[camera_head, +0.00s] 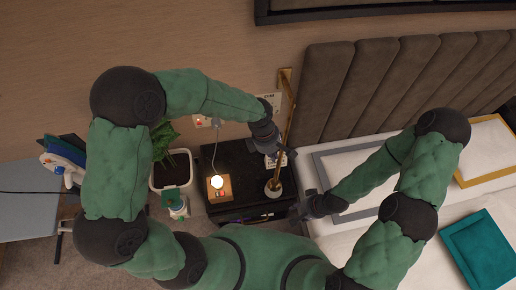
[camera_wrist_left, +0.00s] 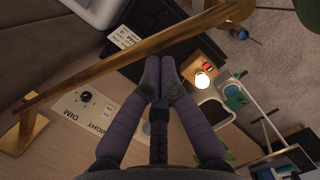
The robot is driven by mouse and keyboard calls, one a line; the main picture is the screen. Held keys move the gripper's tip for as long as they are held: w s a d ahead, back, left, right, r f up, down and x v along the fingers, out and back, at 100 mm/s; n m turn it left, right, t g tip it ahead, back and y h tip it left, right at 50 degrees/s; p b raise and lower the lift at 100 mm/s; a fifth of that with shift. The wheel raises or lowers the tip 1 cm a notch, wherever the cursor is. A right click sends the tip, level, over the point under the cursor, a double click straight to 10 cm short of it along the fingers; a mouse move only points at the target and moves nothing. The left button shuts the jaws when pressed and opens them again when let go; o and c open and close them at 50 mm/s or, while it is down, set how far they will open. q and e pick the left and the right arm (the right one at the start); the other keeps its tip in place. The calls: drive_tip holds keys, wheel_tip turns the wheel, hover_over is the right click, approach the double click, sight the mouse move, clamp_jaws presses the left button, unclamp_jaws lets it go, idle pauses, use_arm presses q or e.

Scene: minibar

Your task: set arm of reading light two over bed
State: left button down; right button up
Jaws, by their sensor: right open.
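A brass reading light arm (camera_head: 288,125) runs from a wall plate (camera_head: 285,76) beside the headboard down to a round lamp head (camera_head: 273,187) over the nightstand. The brass arm (camera_wrist_left: 125,58) also crosses the left wrist view. My left gripper (camera_head: 273,153) is just left of the arm; its fingers (camera_wrist_left: 160,68) look shut together with nothing between them, and the bar passes beyond the fingertips. My right gripper (camera_head: 304,206) is open and empty, low beside the nightstand's right edge and the bed. The bed (camera_head: 350,238) is at the right.
A dark nightstand (camera_head: 235,160) carries a small glowing lamp on a wooden block (camera_head: 219,188) and a card. The padded headboard (camera_head: 370,80) is close right of the arm. A wall panel marked DIM (camera_wrist_left: 83,100) is behind.

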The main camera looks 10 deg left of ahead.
use_arm(q)
drive_tip(key=shift+s+d+b, duration=0.1)
drive_tip(key=shift+d+b, duration=0.2)
drive_tip(key=shift+d, duration=1.5)
